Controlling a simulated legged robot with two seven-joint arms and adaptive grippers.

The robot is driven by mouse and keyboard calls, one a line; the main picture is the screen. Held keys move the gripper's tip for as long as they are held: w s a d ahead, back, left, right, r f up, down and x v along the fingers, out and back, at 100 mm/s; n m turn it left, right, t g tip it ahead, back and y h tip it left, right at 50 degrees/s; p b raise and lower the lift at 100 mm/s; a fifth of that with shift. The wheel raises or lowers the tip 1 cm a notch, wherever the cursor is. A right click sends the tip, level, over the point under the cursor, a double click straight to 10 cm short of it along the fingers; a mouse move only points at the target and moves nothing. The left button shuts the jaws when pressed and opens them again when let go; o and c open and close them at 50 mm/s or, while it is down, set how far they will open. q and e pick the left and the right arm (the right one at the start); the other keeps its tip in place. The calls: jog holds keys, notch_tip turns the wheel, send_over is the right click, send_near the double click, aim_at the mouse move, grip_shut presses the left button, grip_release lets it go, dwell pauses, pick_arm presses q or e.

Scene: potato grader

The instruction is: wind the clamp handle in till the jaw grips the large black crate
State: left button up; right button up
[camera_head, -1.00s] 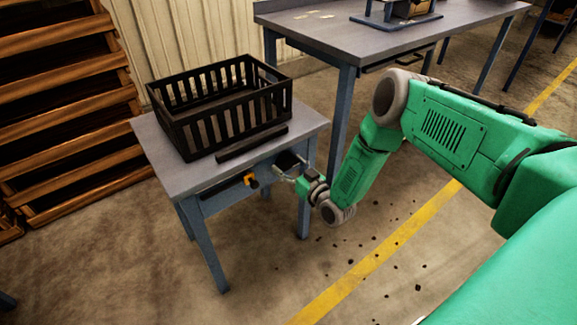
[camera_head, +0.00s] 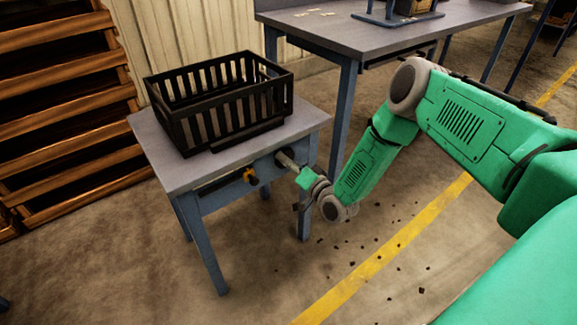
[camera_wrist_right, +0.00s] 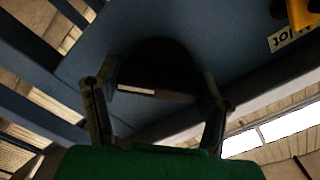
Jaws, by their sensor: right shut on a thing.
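The large black crate (camera_head: 225,118) stands upright on a small grey-topped table (camera_head: 180,176). The dark jaw bar (camera_head: 248,138) lies along the crate's front side; I cannot tell whether it touches. The dark round clamp handle (camera_head: 284,156) is on the table's front, right of a yellow part. My right gripper (camera_head: 289,163) is shut on the handle. In the right wrist view, the dark handle (camera_wrist_right: 158,62) sits between the fingers of my gripper (camera_wrist_right: 157,95), its far side hidden in shadow. My left gripper is not in view.
The yellow part (camera_head: 250,176) is on the table front beside the handle. A larger workbench (camera_head: 370,40) stands behind right. Wooden slatted crates (camera_head: 65,100) are stacked at left. Dark bits lie on the floor near a yellow line (camera_head: 380,255).

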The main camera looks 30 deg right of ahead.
jog(key=m+b, duration=0.1)
jog(key=m, duration=0.1)
jog(key=m+b, duration=0.1)
jog(key=m, duration=0.1)
jog(key=m+b, duration=0.1)
jog(key=m, duration=0.1)
jog(key=shift+d+f+m, duration=0.15)
jog(key=shift+d+m, duration=0.1)
jog(key=shift+m, duration=0.05)
jog(key=m+b, duration=0.2)
jog(key=m, duration=0.2)
jog(key=shift+s+m+b, duration=0.1)
jog(key=shift+m+b, duration=0.65)
jog(key=shift+m, duration=0.25)
jog(key=o, duration=1.1)
jog(key=shift+s, duration=0.45)
jog(key=s, duration=0.7)
jog(key=s+d, duration=0.1)
jog(key=s, duration=0.3)
jog(key=shift+f, duration=0.1)
